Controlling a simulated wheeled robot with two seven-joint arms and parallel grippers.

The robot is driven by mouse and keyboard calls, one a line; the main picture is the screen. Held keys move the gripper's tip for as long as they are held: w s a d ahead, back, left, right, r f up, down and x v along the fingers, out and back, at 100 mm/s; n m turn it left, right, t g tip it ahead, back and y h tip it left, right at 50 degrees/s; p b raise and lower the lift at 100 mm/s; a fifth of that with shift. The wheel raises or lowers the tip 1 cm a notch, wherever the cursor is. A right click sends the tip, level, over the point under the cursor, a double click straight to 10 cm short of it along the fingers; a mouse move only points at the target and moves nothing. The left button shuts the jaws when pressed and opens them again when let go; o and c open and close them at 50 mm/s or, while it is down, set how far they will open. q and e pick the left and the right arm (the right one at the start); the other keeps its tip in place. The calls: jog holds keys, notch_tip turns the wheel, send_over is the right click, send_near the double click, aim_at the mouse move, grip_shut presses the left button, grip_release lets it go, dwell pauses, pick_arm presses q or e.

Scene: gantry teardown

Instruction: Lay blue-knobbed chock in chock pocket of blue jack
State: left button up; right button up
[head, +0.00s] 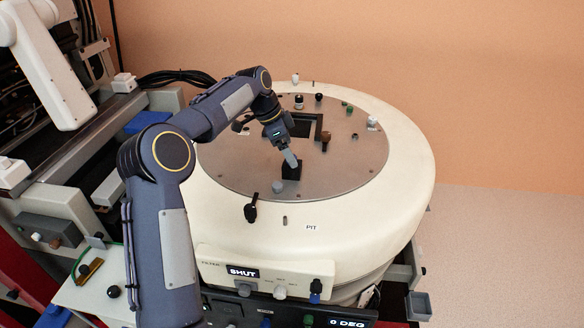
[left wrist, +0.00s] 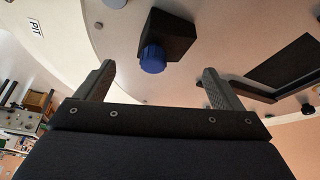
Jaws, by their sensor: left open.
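The chock is a black block with a round blue knob (left wrist: 153,59). In the left wrist view it lies ahead of my left gripper (left wrist: 157,76), between the lines of its two spread fingers and apart from them. In the head view the black block (head: 291,173) sits on the grey round plate, with my left gripper (head: 290,160) over it and covering part of it. The left gripper is open and empty. I cannot make out the blue jack or its chock pocket for sure. My right gripper is not in view.
The grey plate (head: 235,172) lies within a wide cream ring (head: 415,160). A dark square opening (head: 301,127) and several small knobs and pegs stand on the plate near the block. A black-knobbed piece (head: 251,212) stands on the ring's front. Machinery crowds the left.

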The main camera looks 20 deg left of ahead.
pick_arm(q)
jog(key=p+x, duration=0.1)
jog(key=x, duration=0.4)
jog(key=shift+w+a, duration=0.15)
jog(key=shift+r, duration=0.1)
jog(key=c, duration=1.3)
jog(key=shift+c, duration=0.2)
